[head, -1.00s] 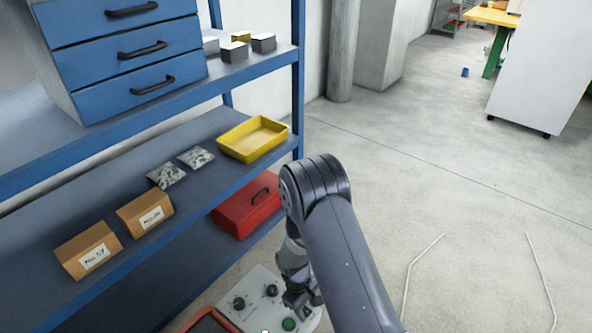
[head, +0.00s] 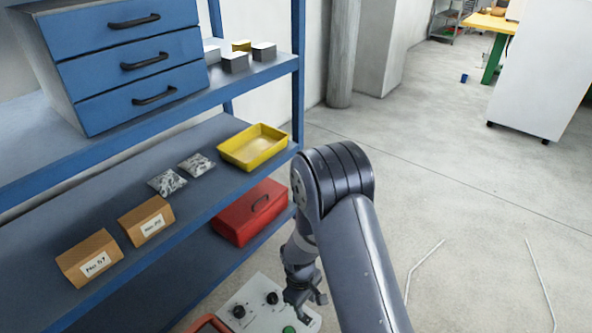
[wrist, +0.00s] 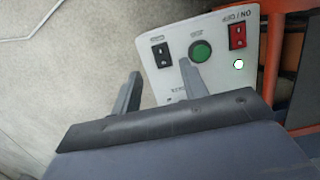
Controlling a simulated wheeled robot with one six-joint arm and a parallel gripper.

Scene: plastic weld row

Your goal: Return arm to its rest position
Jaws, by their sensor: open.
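My arm is folded at the elbow in front of the blue shelf (head: 190,228), and its lower part points down. My gripper (head: 303,303) is open and empty above a white control panel (head: 245,300). In the wrist view my gripper's two fingers (wrist: 160,88) stand apart with nothing between them. The panel (wrist: 218,75) there shows a green button (wrist: 201,51), a black switch, a red switch (wrist: 237,36) and a lit green lamp. Whether the fingers touch the panel cannot be told.
The shelf holds a yellow tray (head: 238,158), a red toolbox (head: 250,213), two cardboard boxes (head: 90,257), two bags of small parts (head: 167,182) and a blue drawer unit (head: 140,62). Bent white rods (head: 541,285) lie on the floor at right, which is mostly clear.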

